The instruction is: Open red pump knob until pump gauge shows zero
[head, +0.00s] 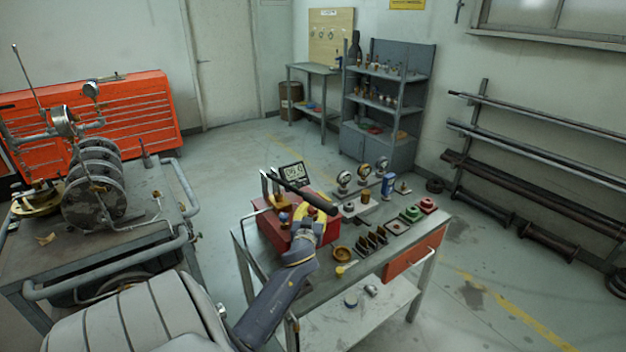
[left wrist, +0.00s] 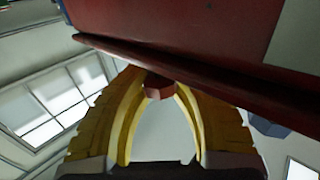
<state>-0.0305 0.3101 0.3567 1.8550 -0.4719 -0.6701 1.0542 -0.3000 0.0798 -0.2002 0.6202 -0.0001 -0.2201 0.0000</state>
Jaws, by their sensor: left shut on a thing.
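The red pump (head: 275,232) stands on the left end of the grey workbench, with a black lever handle (head: 310,198) across its top. Its digital gauge (head: 292,172) faces me, but its digits are too small to read surely. My left gripper (head: 316,217), with yellow fingers, is at the pump's right side, under the handle. In the left wrist view the fingers close around a small red knob (left wrist: 158,88) beside the pump's red body (left wrist: 180,35). The knob is hidden by the gripper in the head view. My right gripper is not in view.
Several dial gauges (head: 343,179), a blue can (head: 387,186), fittings and a brown bowl (head: 341,254) are on the bench (head: 400,240) right of the pump. A cart with a pipe assembly (head: 95,195) stands at left. Floor behind the bench is clear.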

